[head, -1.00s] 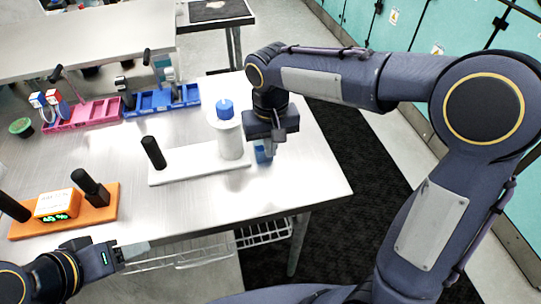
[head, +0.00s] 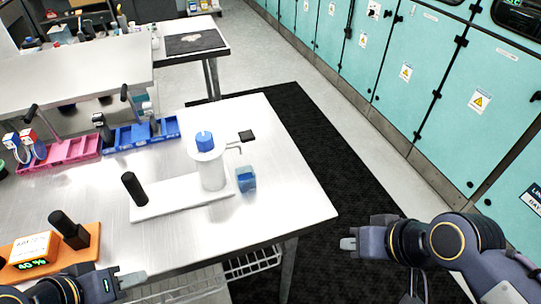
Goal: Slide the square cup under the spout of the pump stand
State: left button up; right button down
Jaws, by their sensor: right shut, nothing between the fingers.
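The small blue square cup (head: 246,180) stands upright on the table just right of the pump stand (head: 211,172). The stand has a white base, a white cylinder and a blue cap. Its thin spout (head: 234,150) points right and ends above the cup in the picture; exact alignment is hard to tell. My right gripper (head: 348,244) is shut and empty, off the table's right edge and well away from the cup. My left gripper (head: 133,280) is near the table's front edge, away from the cup; its finger gap is not clear.
A black handle (head: 134,189) stands on the base's left end. An orange block with a display box (head: 33,249) is at front left. Pink (head: 72,150) and blue (head: 140,134) trays lie behind. The table right of the cup is clear.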

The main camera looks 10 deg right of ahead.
aim_at(246, 178)
jog(key=l+z, duration=0.3)
jog(key=z, duration=0.2)
jog(key=l+z, duration=0.35)
jog(key=z, duration=0.15)
jog(key=l+z, duration=0.3)
jog(key=z, duration=0.15)
jog(key=i+l, duration=1)
jog(key=i+u, duration=0.9)
jog(key=u, duration=0.2)
jog(key=i+j+u, duration=0.1)
jog(key=u, duration=0.35)
jog(key=i+u, duration=0.25)
jog(key=u, duration=0.15)
jog(key=i+u, duration=0.2)
jog(key=u, duration=0.25)
jog(key=i+l+u, duration=0.15)
jog(key=u, duration=0.25)
jog(key=i+l+u, duration=0.15)
jog(key=u, duration=0.3)
jog(key=i+l+u, duration=0.2)
jog(key=u, duration=0.2)
jog(key=i+l+u, duration=0.15)
jog(key=u, duration=0.25)
jog(key=i+l+u, duration=0.25)
jog(key=u, duration=0.15)
jog(key=i+l+u, duration=0.25)
jog(key=u, duration=0.15)
